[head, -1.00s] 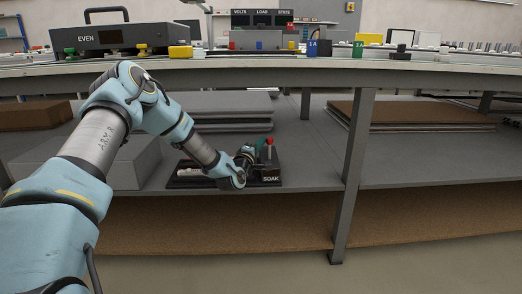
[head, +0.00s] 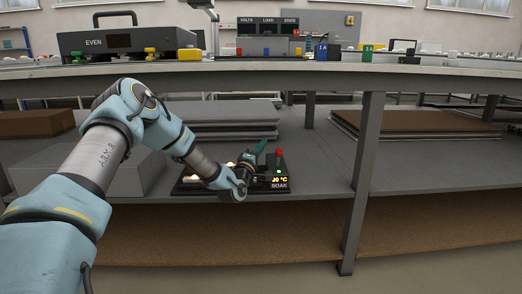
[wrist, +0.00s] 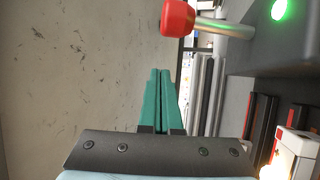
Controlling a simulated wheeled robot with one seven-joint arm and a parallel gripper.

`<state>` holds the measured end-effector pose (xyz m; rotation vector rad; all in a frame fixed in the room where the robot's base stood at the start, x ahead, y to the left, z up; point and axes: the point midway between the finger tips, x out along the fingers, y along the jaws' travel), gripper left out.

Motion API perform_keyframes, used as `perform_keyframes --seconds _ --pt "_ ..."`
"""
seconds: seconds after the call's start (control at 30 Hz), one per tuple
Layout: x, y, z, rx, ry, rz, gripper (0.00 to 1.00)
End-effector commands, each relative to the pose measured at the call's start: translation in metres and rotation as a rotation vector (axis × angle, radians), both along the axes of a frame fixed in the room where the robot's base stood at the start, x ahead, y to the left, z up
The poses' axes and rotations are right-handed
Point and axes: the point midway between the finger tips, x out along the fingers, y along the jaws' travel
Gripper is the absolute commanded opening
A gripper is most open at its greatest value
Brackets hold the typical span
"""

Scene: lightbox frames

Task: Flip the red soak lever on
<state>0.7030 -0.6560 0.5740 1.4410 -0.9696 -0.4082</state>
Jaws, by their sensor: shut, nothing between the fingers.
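The dark SOAK unit (head: 279,186) sits on the grey lower shelf under the bench. Its red-knobbed lever (head: 280,153) is at the right end, and its display (head: 280,180) is lit. In the wrist view the red knob (wrist: 177,17) sits on a metal stem (wrist: 224,28) projecting from the dark housing. A green lamp (wrist: 282,9) glows beside it. My gripper (head: 261,145) has green fingers shut and empty, just left of the lever in the head view. In the wrist view its fingertips (wrist: 160,74) are apart from the knob.
The bench top (head: 300,68) spans above the shelf (head: 330,150). A bench leg (head: 367,170) stands right of the unit. Grey sheets (head: 235,122) lie behind it, and a grey block (head: 90,172) lies left. Bare shelf lies between the unit and the leg.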

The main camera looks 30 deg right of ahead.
Motion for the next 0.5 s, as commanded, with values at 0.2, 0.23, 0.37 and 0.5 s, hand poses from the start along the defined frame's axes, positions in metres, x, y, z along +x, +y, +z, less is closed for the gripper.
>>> perform_keyframes --seconds 0.2,0.23,0.37,0.5 --pt "-0.013 0.018 -0.01 0.002 0.004 -0.001 0.0" --pt "-0.015 0.022 -0.012 0.001 0.003 -0.001 0.0" --pt "-0.026 0.038 -0.022 0.003 0.005 0.0 0.0" --pt "-0.039 0.055 -0.032 0.002 0.004 0.0 0.0"
